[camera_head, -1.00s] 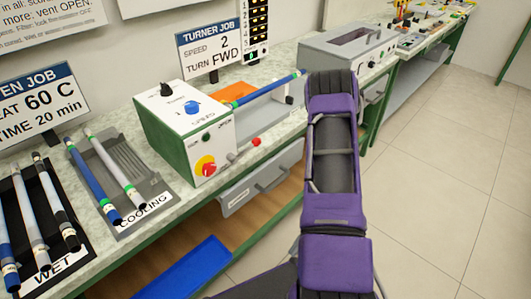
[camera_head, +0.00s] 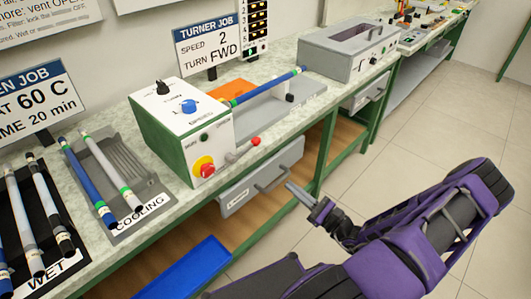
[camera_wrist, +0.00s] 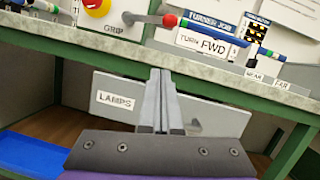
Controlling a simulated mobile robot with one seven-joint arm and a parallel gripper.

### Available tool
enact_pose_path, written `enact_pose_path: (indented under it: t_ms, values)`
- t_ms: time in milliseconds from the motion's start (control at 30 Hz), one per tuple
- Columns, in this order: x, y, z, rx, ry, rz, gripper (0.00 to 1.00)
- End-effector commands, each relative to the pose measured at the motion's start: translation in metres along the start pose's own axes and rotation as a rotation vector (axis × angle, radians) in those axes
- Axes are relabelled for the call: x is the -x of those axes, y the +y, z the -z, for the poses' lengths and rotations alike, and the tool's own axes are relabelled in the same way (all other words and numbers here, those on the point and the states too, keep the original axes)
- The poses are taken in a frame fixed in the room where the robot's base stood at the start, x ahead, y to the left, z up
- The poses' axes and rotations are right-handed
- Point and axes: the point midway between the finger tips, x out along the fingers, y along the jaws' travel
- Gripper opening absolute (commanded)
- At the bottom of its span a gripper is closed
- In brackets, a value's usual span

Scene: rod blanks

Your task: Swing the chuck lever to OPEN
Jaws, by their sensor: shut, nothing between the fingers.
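The turner (camera_head: 180,125) is a white and green box on the bench. Its chuck lever (camera_head: 243,150) is a grey arm with a red ball, low on the box's right side, pointing right. It also shows in the wrist view (camera_wrist: 150,20), beside the word GRIP and nearly level. A blue rod (camera_head: 268,87) with a green band extends from the turner to a support on the right. My gripper (camera_head: 290,187) is shut and empty, in front of the bench, lower than the lever and apart from it. In the wrist view its fingers (camera_wrist: 160,75) point up below the red ball.
A drawer labelled LAMPS (camera_wrist: 118,100) hangs under the bench top, behind my fingers. The bench's front edge (camera_wrist: 230,82) lies between my gripper and the lever. A red and yellow knob (camera_head: 204,167) is left of the lever. A grey box (camera_head: 348,52) stands farther right.

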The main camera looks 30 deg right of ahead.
Motion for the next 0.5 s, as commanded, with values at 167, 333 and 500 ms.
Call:
enact_pose_path:
  t_ms: [167,333,500]
  values:
    - [0.0014,-0.0090,-0.0053,0.004,-0.021,0.043,0.00]
    - [0.0013,-0.0087,-0.0052,0.004,-0.020,0.041,0.00]
    - [-0.0010,-0.0086,-0.0052,0.004,-0.020,0.040,0.00]
